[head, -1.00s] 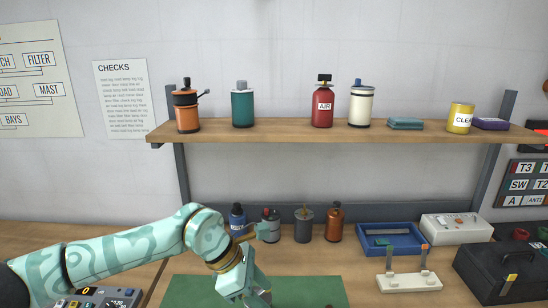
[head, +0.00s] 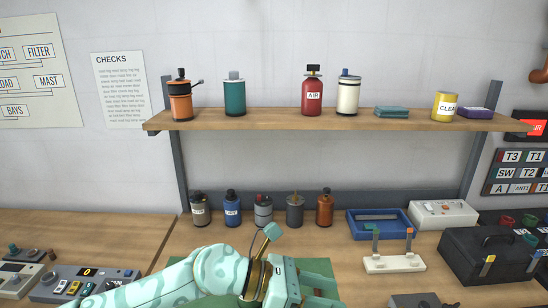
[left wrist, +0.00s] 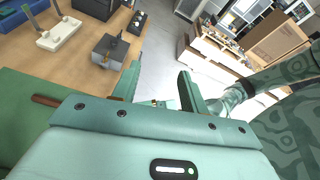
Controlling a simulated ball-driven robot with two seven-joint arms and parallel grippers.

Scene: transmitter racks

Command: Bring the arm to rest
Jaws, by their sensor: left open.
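My left arm reaches in from the lower left of the head view. Its gripper (head: 328,292) is low over the green mat (head: 318,266), with its fingers pointing right. In the left wrist view the two fingers (left wrist: 160,88) stand apart with nothing held between them. The floor shows beyond the gap, and part of the green mat (left wrist: 28,115) lies to the left of the fingers. Whether the gripper touches the mat cannot be told. My right gripper is in neither view.
Several bottles (head: 263,211) stand behind the mat, under a loaded shelf (head: 280,121). Right of the mat are a white stand (head: 394,264), a blue tray (head: 355,231), a black toolbox (head: 487,258) and a grey box (head: 412,300). A brown rod (left wrist: 45,101) lies on the mat.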

